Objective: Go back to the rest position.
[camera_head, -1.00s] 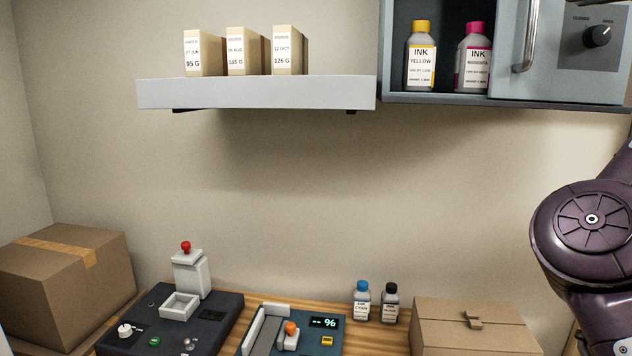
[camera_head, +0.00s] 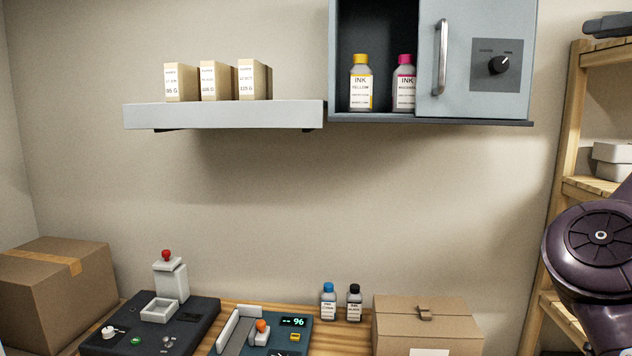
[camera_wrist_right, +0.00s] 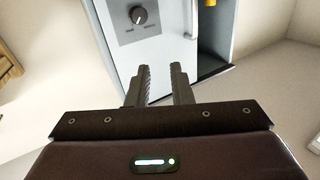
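My right gripper (camera_wrist_right: 160,70) shows in the right wrist view. Its two dark fingers are parallel with a gap between them, and nothing is held there. Beyond the fingers is the grey wall cabinet (camera_wrist_right: 158,62), tilted in this view. In the head view only a dark joint of my right arm (camera_head: 600,238) shows at the right edge; the right gripper itself is out of that frame. My left arm and left gripper are in neither view.
The wall cabinet (camera_head: 478,95) is part open, with yellow ink (camera_head: 361,85) and magenta ink (camera_head: 404,85) inside. A white shelf (camera_head: 225,115) holds cartons. Machines, bottles and boxes stand on the wooden bench (camera_head: 330,338). A wooden rack (camera_head: 560,150) stands right, beside my arm.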

